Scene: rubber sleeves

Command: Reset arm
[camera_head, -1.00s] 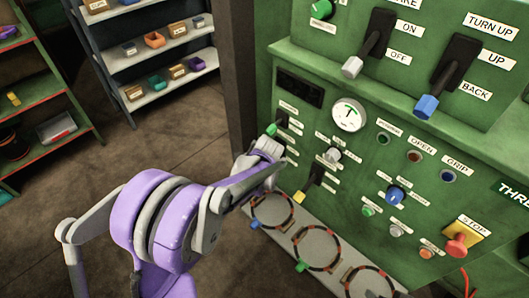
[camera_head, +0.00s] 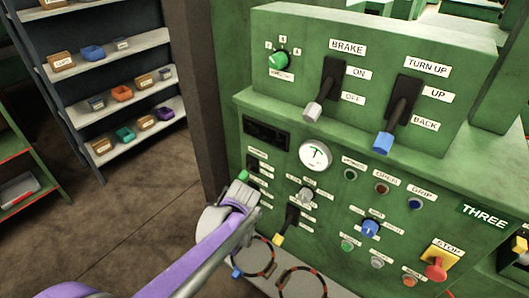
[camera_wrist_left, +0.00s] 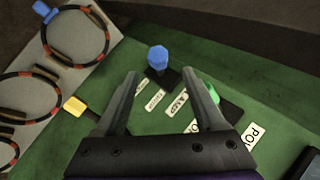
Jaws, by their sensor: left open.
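My left gripper (camera_wrist_left: 165,84) is open in the left wrist view, with nothing between its fingers. It faces the green machine panel. A green knob (camera_wrist_left: 213,94) is beside its right finger; I cannot tell if they touch. A blue-tipped lever (camera_wrist_left: 158,57) stands beyond the fingertips, and a yellow-tipped lever (camera_wrist_left: 75,106) is to the left. In the head view, my purple and grey left arm reaches the panel below the green-tipped lever (camera_head: 243,176) and left of the yellow-tipped lever (camera_head: 278,239). The fingertips are hard to make out there. My right gripper is out of view.
The green machine (camera_head: 245,103) fills the right, with brake lever (camera_head: 326,90), turn-up lever (camera_head: 398,113), gauge (camera_head: 315,155) and red stop button (camera_head: 437,268). Red-black rings (camera_head: 302,283) lie on a grey plate below. Shelves (camera_head: 98,77) with small bins stand at the left; floor between is clear.

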